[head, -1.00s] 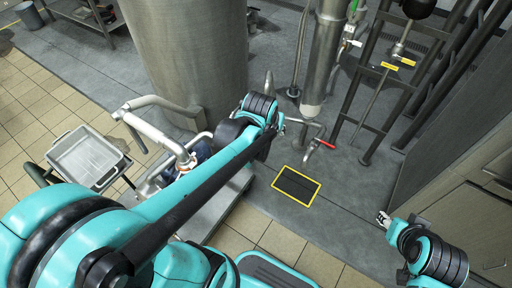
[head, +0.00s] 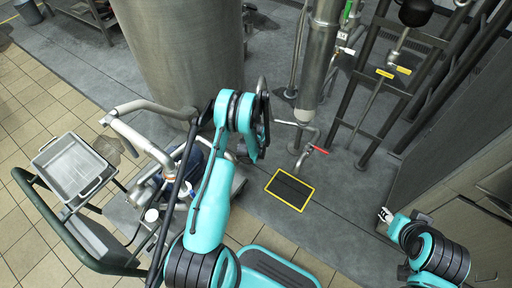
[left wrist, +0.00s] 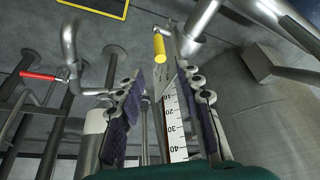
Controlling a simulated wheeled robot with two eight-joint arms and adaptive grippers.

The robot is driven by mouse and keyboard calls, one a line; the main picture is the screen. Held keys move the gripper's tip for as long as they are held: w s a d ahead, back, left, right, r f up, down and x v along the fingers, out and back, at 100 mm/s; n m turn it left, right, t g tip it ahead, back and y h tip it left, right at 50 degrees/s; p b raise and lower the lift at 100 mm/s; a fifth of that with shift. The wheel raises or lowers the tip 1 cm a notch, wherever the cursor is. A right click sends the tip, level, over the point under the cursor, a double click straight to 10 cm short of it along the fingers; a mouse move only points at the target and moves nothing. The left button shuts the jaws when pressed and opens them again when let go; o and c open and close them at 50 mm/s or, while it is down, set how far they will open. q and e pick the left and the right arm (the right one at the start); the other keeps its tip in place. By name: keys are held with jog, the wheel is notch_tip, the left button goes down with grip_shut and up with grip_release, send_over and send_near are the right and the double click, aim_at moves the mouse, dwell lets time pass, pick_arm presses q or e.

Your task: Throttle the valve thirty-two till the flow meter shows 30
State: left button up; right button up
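My left gripper (left wrist: 165,112) is open in the left wrist view, its two dark-padded fingers apart. Between them in the picture show a yellow-capped lever or pin (left wrist: 159,46) and a white-and-red scale strip (left wrist: 174,120) numbered 10 to 40. No reading is clear, and I cannot tell whether the fingers touch either. In the head view the left gripper is mostly hidden behind its wrist. A red-handled valve (head: 320,149) sits on the low pipe; its red handle also shows in the left wrist view (left wrist: 38,75). No number thirty-two is legible. My right gripper (head: 385,214) is at the right, its opening unclear.
A large steel tank (head: 180,50) stands behind my left arm. A vertical steel column (head: 318,60) and black pipe frame (head: 375,95) stand behind the valve. A yellow-bordered floor plate (head: 290,188) lies in front. A grey tub (head: 72,168) is at left; a cabinet (head: 450,160) at right.

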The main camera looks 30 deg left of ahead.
pick_arm(q)
jog(key=b+x, duration=0.3)
jog(key=x, duration=0.5)
jog(key=shift+s+f, duration=0.1)
grip_shut()
